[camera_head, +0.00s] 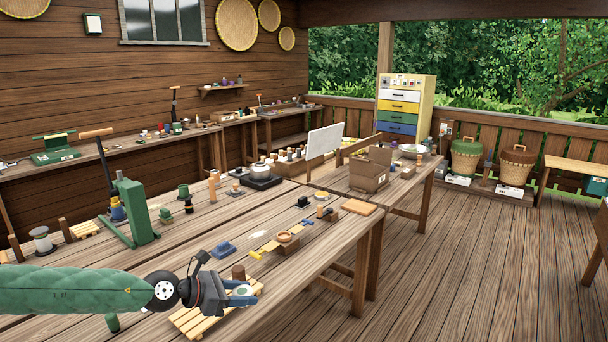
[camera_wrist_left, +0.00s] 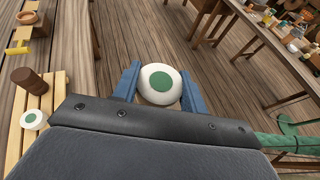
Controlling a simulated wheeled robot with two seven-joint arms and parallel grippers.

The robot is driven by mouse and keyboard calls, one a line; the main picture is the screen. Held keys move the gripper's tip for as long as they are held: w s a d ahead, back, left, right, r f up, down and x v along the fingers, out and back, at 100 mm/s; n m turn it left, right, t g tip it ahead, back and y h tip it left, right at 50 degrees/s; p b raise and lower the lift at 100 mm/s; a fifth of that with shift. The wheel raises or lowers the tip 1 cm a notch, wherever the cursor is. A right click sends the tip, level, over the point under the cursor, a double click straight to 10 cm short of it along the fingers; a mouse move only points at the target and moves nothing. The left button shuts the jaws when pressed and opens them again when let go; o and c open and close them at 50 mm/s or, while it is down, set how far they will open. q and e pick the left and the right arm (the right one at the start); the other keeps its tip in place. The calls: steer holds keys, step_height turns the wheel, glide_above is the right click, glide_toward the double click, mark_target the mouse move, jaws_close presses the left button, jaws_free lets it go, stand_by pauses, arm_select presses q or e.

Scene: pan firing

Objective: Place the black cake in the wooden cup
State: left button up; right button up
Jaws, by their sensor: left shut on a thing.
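My left gripper (camera_head: 243,291) is shut on a round white piece with a green spot (camera_wrist_left: 160,83), held between its blue fingers above the near table. A dark brown cylinder (camera_head: 238,271), the darkest cake-like piece in view, stands on a slatted wooden pallet (camera_wrist_left: 59,92) beside the gripper; the cylinder also shows in the left wrist view (camera_wrist_left: 28,80). A second white piece with a green spot (camera_wrist_left: 33,121) rests on the pallet. A small round wooden cup (camera_head: 285,237) sits on a wooden block farther along the table. My right gripper is not in view.
A blue dish (camera_head: 223,249) and a yellow tool (camera_head: 263,248) lie on the table behind the gripper. A green press (camera_head: 139,212) stands at the left. A cardboard box (camera_head: 369,174) stands on the far table.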

arm_select(q)
steer(key=shift+w, duration=0.1)
steer(key=shift+d+f+n+t+y+b, duration=0.1)
steer(key=shift+f+n+t+y+b, duration=0.55)
steer(key=shift+f+b, duration=0.25)
steer(key=shift+f+n+t, duration=0.45)
steer(key=shift+t, duration=0.1)
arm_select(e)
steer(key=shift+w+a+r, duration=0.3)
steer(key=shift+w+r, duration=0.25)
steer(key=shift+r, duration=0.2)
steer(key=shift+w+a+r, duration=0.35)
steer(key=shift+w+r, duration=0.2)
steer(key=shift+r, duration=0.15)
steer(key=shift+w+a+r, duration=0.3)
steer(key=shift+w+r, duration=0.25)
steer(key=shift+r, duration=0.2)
arm_select(q)
steer(key=shift+f+y+b, duration=0.1)
steer(key=shift+y+b, duration=0.25)
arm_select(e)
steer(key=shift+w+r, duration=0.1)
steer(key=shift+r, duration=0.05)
